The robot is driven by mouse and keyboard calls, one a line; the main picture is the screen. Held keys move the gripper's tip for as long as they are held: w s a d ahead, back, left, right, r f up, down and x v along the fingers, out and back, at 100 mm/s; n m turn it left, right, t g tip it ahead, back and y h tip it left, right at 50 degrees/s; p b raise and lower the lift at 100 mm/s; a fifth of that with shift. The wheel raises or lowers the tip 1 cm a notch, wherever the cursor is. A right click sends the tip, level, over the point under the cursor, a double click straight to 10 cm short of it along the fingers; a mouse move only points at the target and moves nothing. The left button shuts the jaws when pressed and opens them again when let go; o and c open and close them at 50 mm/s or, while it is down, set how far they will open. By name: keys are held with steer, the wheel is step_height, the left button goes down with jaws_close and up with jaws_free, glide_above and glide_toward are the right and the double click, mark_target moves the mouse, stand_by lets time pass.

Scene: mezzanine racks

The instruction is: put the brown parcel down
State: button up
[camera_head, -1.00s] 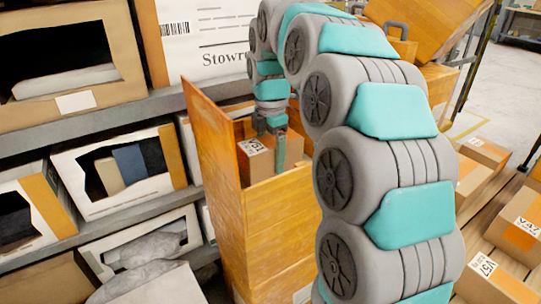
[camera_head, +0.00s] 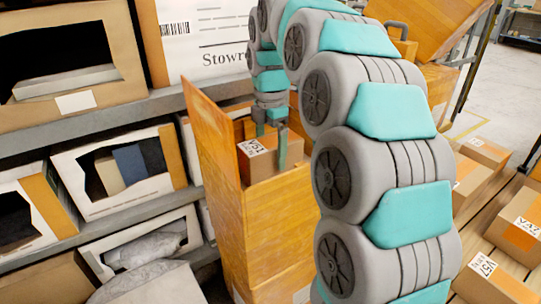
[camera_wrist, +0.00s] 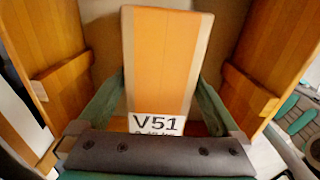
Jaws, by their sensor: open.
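The brown parcel (camera_head: 257,160) with an orange band and a white V51 label sits inside the tall orange wooden bin (camera_head: 262,225). In the wrist view the parcel (camera_wrist: 160,60) lies between my fingers, its label at the near end. My gripper (camera_head: 270,145) is open, with one finger on each side of the parcel; small gaps show beside it in the wrist view. The parcel's underside is hidden by the bin wall, so I cannot see what it rests on.
Grey shelves (camera_head: 120,117) with open-fronted boxes stand close on the left. A large white carton (camera_head: 205,35) is behind the bin. Several labelled parcels lie on wooden slats at the right, one of them at the lower right (camera_head: 490,280).

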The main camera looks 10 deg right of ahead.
step_height(320, 180, up, 9)
steer(key=shift+p, duration=0.65)
steer(key=shift+r+p, duration=0.6)
steer(key=shift+p, duration=0.05)
